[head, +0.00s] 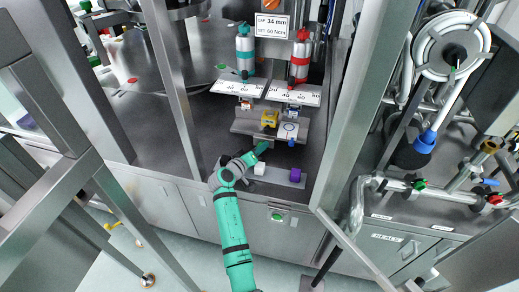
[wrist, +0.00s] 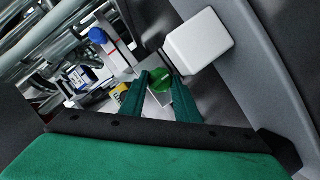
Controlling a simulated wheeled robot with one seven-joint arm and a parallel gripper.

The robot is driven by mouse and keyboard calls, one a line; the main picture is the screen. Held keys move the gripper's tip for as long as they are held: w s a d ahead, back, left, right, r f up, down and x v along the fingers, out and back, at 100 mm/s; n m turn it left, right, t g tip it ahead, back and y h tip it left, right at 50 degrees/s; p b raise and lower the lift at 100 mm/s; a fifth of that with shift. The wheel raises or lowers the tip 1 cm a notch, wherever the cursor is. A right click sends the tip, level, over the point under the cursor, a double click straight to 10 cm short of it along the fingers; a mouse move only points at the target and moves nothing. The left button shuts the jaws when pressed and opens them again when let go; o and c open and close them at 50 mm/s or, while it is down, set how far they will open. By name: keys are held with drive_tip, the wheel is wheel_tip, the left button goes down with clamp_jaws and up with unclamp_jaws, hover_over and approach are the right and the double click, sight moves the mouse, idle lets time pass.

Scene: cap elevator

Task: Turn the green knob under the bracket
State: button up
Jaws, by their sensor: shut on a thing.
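My gripper (head: 262,148) reaches in under the front of the steel bracket (head: 244,127) in the head view. In the wrist view, my gripper's two green fingers (wrist: 160,100) are shut on the green knob (wrist: 161,88), one on each side of it. The knob's round dark green face shows between the fingertips. In the head view I cannot tell the knob apart from the green fingers. The bracket carries a yellow block (head: 270,118) and a white-and-blue part (head: 288,131).
A white block (head: 259,169) and a purple block (head: 295,175) sit on a strip close in front of my gripper. The white block also shows right beside the knob in the wrist view (wrist: 199,42). Steel frame posts (head: 175,85) stand on both sides.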

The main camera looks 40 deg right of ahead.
drive_tip(key=o, duration=1)
drive_tip(key=shift+o, duration=0.2)
drive_tip(key=v, duration=1.1)
drive_tip(key=shift+r, duration=0.1)
